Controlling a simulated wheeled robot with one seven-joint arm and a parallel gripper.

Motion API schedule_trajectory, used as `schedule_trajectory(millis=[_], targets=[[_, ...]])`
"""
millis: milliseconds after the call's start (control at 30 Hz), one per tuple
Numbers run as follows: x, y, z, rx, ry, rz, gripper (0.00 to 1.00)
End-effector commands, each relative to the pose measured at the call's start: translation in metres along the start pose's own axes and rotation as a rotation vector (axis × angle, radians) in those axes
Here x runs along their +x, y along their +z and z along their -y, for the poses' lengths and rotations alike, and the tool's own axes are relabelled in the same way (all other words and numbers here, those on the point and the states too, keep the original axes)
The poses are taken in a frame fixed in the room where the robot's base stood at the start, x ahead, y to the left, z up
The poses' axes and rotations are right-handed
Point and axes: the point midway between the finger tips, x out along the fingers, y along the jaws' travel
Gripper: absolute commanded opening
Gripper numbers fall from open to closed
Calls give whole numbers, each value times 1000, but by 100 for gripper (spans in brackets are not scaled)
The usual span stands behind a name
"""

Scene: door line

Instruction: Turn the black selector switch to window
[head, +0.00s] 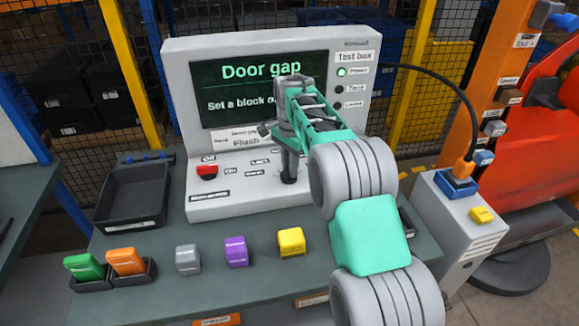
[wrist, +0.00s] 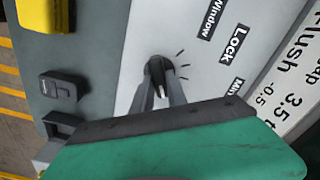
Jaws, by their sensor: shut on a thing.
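The black selector switch (wrist: 157,72) is on the sloped light grey panel of the test box, seen close in the wrist view. The labels Window (wrist: 211,18) and Lock (wrist: 236,43) and a partly hidden third label (wrist: 237,86) stand beside it, with short tick marks between. My gripper (wrist: 160,84) is shut on the switch, one finger on each side of it. In the head view my gripper (head: 289,172) reaches down to the panel and mostly hides the switch. I cannot tell surely which label the switch points at.
The test box screen (head: 262,88) reads "Door gap". A red switch (head: 207,171) sits left on the panel. Grey (head: 188,260), purple (head: 236,251) and yellow (head: 291,242) blocks stand on the bench in front. A black tray (head: 132,194) is at left.

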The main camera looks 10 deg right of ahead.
Motion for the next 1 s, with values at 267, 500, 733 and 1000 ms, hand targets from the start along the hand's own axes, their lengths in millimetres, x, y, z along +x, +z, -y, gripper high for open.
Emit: schedule_trajectory(millis=[267, 500, 733, 1000], targets=[[0, 0, 0, 1, 0, 0, 0], [0, 0, 0, -9, 0, 0, 0], [-1, 0, 0, -80, 0, 0, 0], [-3, 0, 1, -275, 1, 0, 0]])
